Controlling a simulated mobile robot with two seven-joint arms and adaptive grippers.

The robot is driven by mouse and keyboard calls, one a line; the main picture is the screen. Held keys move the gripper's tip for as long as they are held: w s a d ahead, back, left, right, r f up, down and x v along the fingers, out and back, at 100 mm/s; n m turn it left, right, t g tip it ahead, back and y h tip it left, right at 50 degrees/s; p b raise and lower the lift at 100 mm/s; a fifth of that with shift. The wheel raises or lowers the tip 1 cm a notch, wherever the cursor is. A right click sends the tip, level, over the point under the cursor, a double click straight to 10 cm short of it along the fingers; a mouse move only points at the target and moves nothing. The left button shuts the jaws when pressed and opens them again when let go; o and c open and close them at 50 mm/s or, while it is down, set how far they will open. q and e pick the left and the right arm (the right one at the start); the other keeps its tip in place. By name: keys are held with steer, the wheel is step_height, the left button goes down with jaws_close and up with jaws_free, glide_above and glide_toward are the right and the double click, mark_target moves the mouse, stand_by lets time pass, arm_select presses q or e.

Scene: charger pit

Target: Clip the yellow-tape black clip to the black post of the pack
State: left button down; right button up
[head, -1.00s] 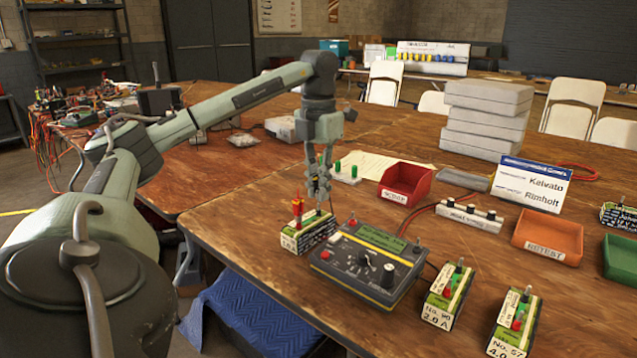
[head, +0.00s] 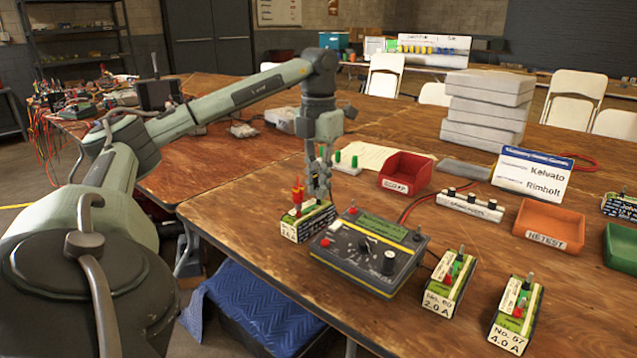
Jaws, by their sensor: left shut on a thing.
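The pack (head: 312,223) is a small box with a white label and green top, near the table's left front edge. A red clip (head: 297,194) stands upright at the left end of its top. My left gripper (head: 318,192) points down over the right part of the pack's top, shut on a small dark thing, likely the black clip. The clip's yellow tape and the black post are too small and covered to make out. I cannot tell whether the held clip touches the post. My right gripper is not in view.
A charger box (head: 368,252) with knobs stands close to the pack's right. Two more packs (head: 446,285) (head: 515,318) stand at the front right. A red bin (head: 406,172), orange bin (head: 548,229) and black-knobbed white strip (head: 469,206) lie behind.

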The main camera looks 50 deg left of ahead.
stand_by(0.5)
arm_select(q)
steer(key=shift+f+p, duration=0.15)
steer(key=shift+p, duration=0.5)
stand_by(0.9)
steer(key=c, duration=1.5)
jaws_free()
steer(key=shift+o, duration=0.2)
steer(key=shift+o, duration=1)
